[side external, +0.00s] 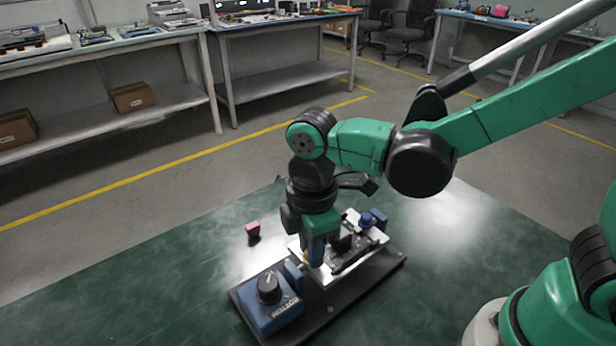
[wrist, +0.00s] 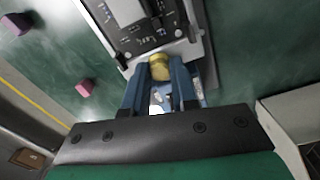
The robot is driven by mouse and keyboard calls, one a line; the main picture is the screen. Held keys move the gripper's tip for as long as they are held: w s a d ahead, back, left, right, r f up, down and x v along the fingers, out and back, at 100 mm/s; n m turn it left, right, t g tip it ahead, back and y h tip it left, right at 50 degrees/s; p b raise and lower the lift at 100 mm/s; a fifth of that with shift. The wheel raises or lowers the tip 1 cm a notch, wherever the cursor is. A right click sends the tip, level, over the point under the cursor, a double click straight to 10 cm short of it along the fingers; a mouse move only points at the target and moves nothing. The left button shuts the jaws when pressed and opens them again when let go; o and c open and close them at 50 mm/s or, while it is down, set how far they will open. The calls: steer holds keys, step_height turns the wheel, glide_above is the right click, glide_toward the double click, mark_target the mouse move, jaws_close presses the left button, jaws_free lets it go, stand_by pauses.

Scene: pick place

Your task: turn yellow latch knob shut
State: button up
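The yellow latch knob (wrist: 159,68) sits at the edge of a dark-and-silver panel (wrist: 188,50) in the wrist view. My gripper (wrist: 159,74) points down with its two blue fingers on either side of the knob. The fingers are close to its sides, but I cannot tell whether both press on it. In the side external view my gripper (side external: 314,262) is low over the fixture's black base plate (side external: 322,308), and its fingers hide most of the knob.
A blue box with a black dial (side external: 269,290) stands on the near left of the base plate. A blue part (side external: 373,219) stands at its far right. A small pink block (side external: 252,229) lies on the green table (side external: 150,285), which is mostly clear at left.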

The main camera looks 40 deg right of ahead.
jaws_close()
steer(key=shift+m, duration=0.3)
steer(key=m, duration=0.3)
steer(key=shift+m, duration=0.3)
steer(key=m, duration=0.4)
steer(key=shift+m, duration=0.3)
steer(key=m, duration=0.4)
steer(key=shift+m, duration=2.3)
